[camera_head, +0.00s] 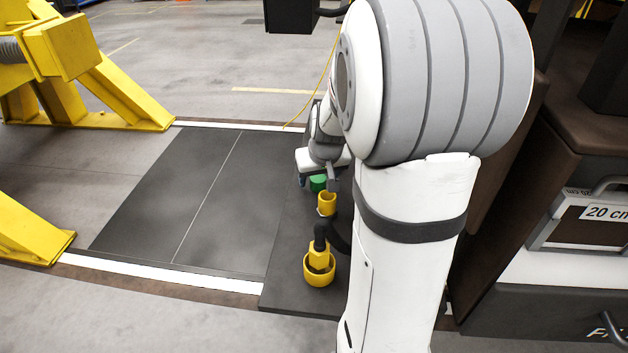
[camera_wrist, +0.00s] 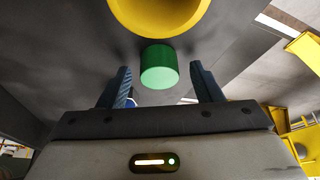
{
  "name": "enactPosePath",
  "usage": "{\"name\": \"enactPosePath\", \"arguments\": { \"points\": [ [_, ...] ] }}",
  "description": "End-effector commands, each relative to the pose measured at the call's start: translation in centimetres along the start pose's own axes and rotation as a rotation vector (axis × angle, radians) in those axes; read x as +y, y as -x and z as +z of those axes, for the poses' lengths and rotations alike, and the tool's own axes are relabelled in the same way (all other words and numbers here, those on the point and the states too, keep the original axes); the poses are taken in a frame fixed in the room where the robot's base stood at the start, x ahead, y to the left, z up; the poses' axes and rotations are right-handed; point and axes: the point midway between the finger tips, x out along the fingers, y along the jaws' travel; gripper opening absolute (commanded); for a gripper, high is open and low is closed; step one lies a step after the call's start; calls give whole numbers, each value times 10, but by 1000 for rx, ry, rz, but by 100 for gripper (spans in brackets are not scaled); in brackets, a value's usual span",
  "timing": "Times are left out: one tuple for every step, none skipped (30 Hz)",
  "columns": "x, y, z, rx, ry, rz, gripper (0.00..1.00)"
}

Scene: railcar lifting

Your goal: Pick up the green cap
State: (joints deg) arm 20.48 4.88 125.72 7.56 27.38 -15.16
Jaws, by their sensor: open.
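The green cap (camera_wrist: 159,68) is a short green cylinder with a lighter round face, seen in the wrist view between and a little beyond my two fingers. My gripper (camera_wrist: 160,85) is open, with one dark blue finger on each side of the cap and a visible space on both sides. I cannot tell whether the cap lies fully between the fingertips. In the head view the green cap (camera_head: 318,183) shows just below my gripper (camera_head: 320,186), partly hidden by it.
A yellow cylinder (camera_head: 327,203) stands close to the cap; a large yellow round part (camera_wrist: 160,12) is above it in the wrist view. A yellow fitting (camera_head: 319,265) is nearer on the dark platform (camera_head: 285,288). Yellow stands (camera_head: 110,90) are at left; a dark cabinet (camera_head: 560,300) is at right.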

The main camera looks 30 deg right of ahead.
Motion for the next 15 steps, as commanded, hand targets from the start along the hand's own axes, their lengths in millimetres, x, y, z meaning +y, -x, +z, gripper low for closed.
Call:
{"name": "enactPosePath", "arguments": {
  "points": [
    [0, 0, 0, 0, 0, 0, 59],
    [0, 0, 0, 0, 0, 0, 59],
    [0, 0, 0, 0, 0, 0, 59],
    [0, 0, 0, 0, 0, 0, 59],
    [0, 0, 0, 0, 0, 0, 59],
    [0, 0, 0, 0, 0, 0, 56],
    [0, 0, 0, 0, -1, 0, 53],
    [0, 0, 0, 0, -1, 0, 51],
    [0, 0, 0, 0, -1, 0, 48],
    [0, 0, 0, 0, -1, 0, 45],
    [0, 0, 0, 0, -1, 0, 43],
    [0, 0, 0, 0, -1, 0, 39],
    [0, 0, 0, 0, -1, 0, 37],
    [0, 0, 0, 0, -1, 0, 35],
    [0, 0, 0, 0, -1, 0, 31]
  ]
}}
